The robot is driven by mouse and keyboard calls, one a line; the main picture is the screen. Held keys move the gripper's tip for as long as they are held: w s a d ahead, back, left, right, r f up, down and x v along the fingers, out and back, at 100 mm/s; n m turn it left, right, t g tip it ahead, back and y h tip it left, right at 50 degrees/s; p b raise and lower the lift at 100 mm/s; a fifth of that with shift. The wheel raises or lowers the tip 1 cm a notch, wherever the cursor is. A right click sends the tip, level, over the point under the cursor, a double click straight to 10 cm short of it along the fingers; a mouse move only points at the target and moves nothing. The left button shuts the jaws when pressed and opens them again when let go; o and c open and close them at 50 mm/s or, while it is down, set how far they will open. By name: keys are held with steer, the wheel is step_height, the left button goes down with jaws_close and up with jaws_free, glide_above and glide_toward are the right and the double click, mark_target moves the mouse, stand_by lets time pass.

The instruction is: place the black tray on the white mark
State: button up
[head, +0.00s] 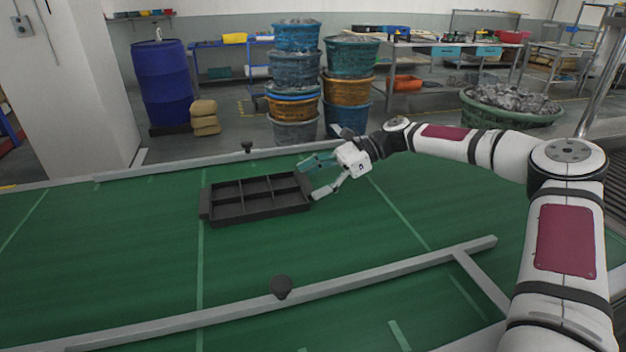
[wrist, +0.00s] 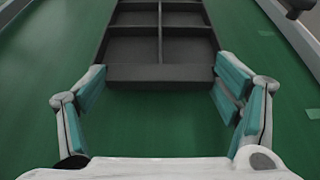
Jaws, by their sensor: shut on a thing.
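The black tray (head: 262,213) is a shallow rectangle split into several compartments, and they look empty. It lies on or just above the green surface; I cannot tell if there is a gap under it. My gripper (head: 309,181) is at the tray's right end, its teal-padded fingers shut on that end. In the wrist view the tray's end wall (wrist: 158,75) sits between the fingertips (wrist: 160,86). Pale lines (head: 200,275) cross the green surface, one running by the tray's left end. I cannot tell which of them is the white mark.
The green belt (head: 120,260) is bordered by a near metal rail (head: 380,277) with a dark knob (head: 281,286) and a far rail with another knob (head: 247,147). Green surface is clear left of and in front of the tray. Stacked baskets (head: 296,70) stand beyond the far rail.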

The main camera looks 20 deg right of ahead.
steer(key=o, duration=1.2)
steer(key=shift+o, duration=0.2)
